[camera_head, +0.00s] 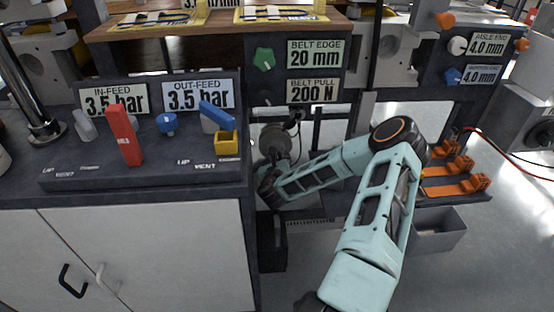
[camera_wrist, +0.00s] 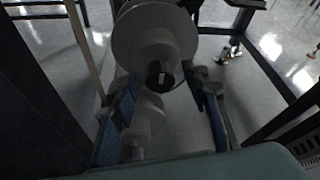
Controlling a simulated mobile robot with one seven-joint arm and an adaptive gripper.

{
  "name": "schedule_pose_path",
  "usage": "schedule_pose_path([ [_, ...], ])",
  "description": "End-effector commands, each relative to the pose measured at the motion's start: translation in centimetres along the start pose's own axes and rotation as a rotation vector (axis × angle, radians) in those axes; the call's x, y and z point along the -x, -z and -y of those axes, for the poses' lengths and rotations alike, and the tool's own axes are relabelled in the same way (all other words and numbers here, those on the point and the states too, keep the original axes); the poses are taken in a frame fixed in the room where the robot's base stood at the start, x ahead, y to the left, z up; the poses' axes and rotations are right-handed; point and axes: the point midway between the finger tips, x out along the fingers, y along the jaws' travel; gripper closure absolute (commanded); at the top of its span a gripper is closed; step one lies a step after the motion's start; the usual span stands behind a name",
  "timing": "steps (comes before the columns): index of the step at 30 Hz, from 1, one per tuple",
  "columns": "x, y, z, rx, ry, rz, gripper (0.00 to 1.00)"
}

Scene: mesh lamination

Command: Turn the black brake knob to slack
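A black knob (camera_wrist: 158,74) with a small pale mark sits at the centre of a pale grey round flange (camera_wrist: 150,32) in the wrist view. My gripper (camera_wrist: 163,86) is open, with one blue-padded finger to the left of the knob and the other to the right. Gaps show between the knob and both fingers, and nothing is held. I cannot read any slack marking on the knob. In the head view my arm reaches down into the gap right of the cabinet, and the fingers cannot be made out there.
A control panel (camera_head: 60,178) with coloured levers tops the white-doored cabinet (camera_head: 160,250) on the left. Orange clamps (camera_head: 455,186) and a grey bin (camera_head: 438,232) are on the right. Dark frame posts (camera_wrist: 262,65) stand close on the right in the wrist view.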

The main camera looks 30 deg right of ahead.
Motion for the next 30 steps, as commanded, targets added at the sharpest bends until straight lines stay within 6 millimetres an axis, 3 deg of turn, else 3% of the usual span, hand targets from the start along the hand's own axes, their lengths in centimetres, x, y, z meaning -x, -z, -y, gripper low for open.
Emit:
schedule_pose_path([
  [8, 0.8, -0.1, 0.0, -0.001, -0.001, 0.001, 0.58],
  [21, 6.7, 0.0, 0.0, 0.0, -0.001, 0.0, 0.58],
  [30, 7.5, 0.0, 0.0, 0.0, 0.0, 0.0, 0.58],
])
